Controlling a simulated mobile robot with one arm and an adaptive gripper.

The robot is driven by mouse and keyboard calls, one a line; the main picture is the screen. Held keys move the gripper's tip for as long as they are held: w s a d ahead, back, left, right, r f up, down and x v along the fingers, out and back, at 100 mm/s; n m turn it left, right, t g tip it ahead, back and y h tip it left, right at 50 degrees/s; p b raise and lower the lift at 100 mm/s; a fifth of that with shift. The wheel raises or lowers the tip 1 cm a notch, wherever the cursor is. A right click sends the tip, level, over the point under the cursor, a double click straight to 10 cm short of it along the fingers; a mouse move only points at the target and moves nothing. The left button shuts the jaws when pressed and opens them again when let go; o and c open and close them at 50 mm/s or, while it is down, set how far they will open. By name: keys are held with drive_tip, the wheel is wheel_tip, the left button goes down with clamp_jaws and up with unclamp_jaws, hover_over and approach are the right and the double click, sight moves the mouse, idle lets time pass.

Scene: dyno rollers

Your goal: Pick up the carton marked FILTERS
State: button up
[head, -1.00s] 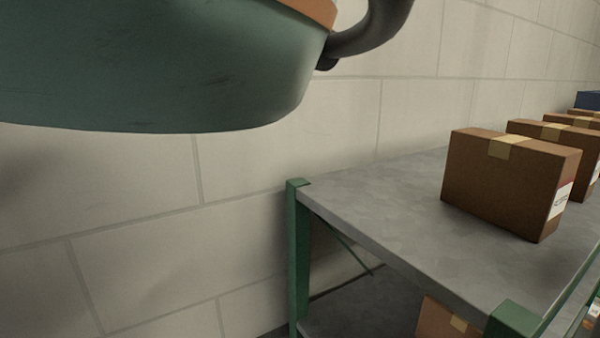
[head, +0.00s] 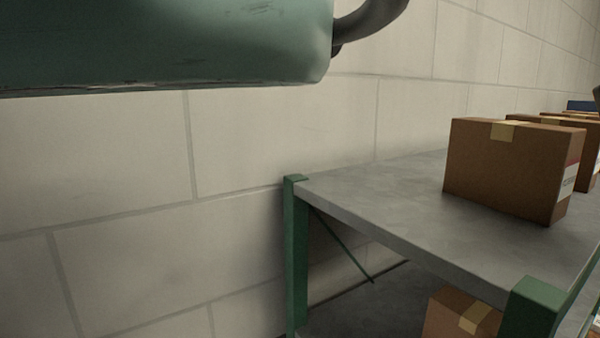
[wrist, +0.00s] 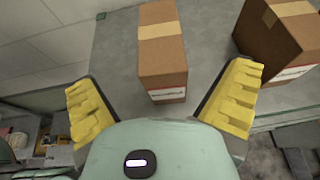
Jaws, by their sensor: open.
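Several brown cartons with tan tape stand in a row on the grey shelf top. The nearest carton (head: 500,170) in the head view has a white and red label on its right side, seen too edge-on to read. In the wrist view, one carton (wrist: 162,62) lies ahead of and between the yellow fingers of my gripper (wrist: 165,108), which is open and empty. A second carton (wrist: 278,45) stands right of it. Their labels are too small to read, so I cannot tell which is marked FILTERS. My gripper is not visible in the head view.
The grey shelf top (head: 385,190) has green posts (head: 296,255) and is bare at its left end. Another carton (head: 462,316) sits on the lower level. A pale block wall (head: 120,150) stands behind.

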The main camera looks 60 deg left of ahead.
sight(533, 125)
drive_tip(key=shift+p+x, duration=1)
drive_tip(key=shift+x, duration=0.7)
drive_tip(key=p+x, duration=0.1)
drive_tip(key=p, duration=0.1)
drive_tip(key=p+x, duration=0.1)
drive_tip(key=p, duration=0.2)
drive_tip(key=shift+a+r, duration=0.15)
drive_tip(key=shift+a, duration=0.35)
drive_tip(key=shift+p+x, duration=0.9)
drive_tip(key=shift+x, duration=0.3)
drive_tip(key=shift+d, duration=0.1)
drive_tip(key=shift+f, duration=0.25)
drive_tip(key=c, duration=1.4)
